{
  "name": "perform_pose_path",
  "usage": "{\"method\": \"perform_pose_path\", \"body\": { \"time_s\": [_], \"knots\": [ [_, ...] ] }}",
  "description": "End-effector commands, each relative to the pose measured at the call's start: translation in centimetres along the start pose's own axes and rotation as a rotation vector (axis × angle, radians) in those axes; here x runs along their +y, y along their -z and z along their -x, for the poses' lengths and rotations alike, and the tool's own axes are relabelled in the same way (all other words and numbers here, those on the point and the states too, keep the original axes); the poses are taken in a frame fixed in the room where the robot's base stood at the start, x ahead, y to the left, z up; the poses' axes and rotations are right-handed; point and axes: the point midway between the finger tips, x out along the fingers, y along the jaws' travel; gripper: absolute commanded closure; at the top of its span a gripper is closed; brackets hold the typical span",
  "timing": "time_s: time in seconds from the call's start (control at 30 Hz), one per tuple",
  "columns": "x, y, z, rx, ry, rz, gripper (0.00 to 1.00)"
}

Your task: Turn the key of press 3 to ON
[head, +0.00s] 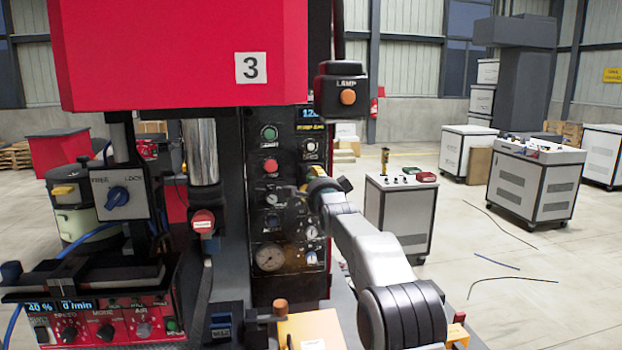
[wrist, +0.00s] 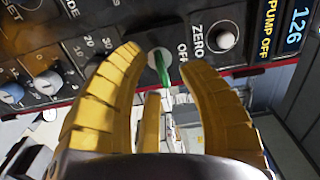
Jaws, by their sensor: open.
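Press 3 (head: 180,55) is the red machine with a white "3" sign (head: 251,68) and a dark control panel (head: 258,200) below. In the wrist view a green key (wrist: 162,66) sits in a round lock on that panel, beside the letters "OFF". My gripper (wrist: 160,58) has yellow fingers and is open; the left and right fingers stand on either side of the key, and a third finger shows below it. I cannot tell whether any finger touches the key. In the head view my gripper (head: 318,186) is at the panel's right side and hides the key.
A black lamp box (head: 347,88) sticks out above my arm. Close to the key are a ZERO button (wrist: 225,38), a "PUMP OFF" display (wrist: 270,30) and knobs (wrist: 47,83). A white cabinet (head: 400,212) stands behind to the right, with open floor around it.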

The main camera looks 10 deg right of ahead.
Motion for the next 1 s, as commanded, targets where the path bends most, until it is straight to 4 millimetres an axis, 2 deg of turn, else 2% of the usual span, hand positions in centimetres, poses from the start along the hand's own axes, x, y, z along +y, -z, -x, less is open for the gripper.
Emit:
{"method": "perform_pose_path", "body": {
  "time_s": [0.8,1.0],
  "knots": [
    [0.4,0.0,5.7,0.000,0.000,0.000,0.63],
    [0.2,0.0,6.6,0.000,0.000,0.000,0.63]
  ]
}}
